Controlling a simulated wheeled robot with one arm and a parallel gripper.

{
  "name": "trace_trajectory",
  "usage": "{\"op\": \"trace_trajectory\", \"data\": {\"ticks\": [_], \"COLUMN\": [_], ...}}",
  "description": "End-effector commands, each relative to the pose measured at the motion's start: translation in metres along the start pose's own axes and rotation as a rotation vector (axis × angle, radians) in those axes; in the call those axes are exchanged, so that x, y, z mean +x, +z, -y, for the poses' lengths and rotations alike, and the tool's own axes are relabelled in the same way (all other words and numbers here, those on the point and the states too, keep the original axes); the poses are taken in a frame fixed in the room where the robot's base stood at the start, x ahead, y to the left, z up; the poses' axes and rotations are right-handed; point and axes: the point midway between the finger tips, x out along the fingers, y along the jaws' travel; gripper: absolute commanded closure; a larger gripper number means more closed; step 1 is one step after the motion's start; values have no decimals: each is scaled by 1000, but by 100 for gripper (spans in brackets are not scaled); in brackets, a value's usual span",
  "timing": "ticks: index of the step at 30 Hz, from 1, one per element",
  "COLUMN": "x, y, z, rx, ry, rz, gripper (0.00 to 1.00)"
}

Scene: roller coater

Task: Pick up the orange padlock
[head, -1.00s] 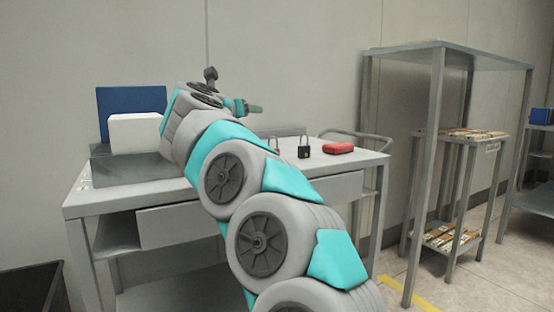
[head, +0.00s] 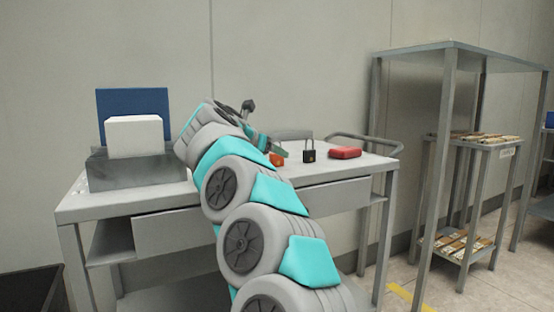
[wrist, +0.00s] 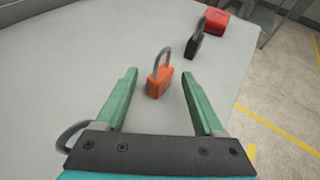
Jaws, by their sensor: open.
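The orange padlock (wrist: 159,82) stands upright on the grey table, its grey shackle up. In the wrist view it lies ahead of and between the green fingers of my gripper (wrist: 162,88), nearer the left fingertip. My gripper is open and empty, and I cannot tell whether a finger touches the padlock. In the head view the padlock (head: 277,159) shows small beside my gripper (head: 272,148), partly hidden by it.
A black padlock (head: 309,154) stands to the right of the orange one, with a red case (head: 344,153) beyond it. A white box (head: 134,136) and blue panel (head: 131,101) are at the table's left. A metal rack (head: 447,170) stands to the right.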

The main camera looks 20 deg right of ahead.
Motion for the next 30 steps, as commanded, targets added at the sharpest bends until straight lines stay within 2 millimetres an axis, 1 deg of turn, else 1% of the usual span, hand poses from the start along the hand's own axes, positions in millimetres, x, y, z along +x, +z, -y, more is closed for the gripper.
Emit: {"op": "trace_trajectory", "data": {"ticks": [6,9,12,17,20,30], "x": [29,42,48,48,48,48], "y": [5,3,2,2,2,2], "z": [3,2,2,1,1,1], "rx": [2,0,-1,-1,-1,-1], "ry": [-2,-2,-2,0,0,1], "rz": [1,-1,-2,-1,-1,0], "gripper": [30,30,30,30,39,77]}}
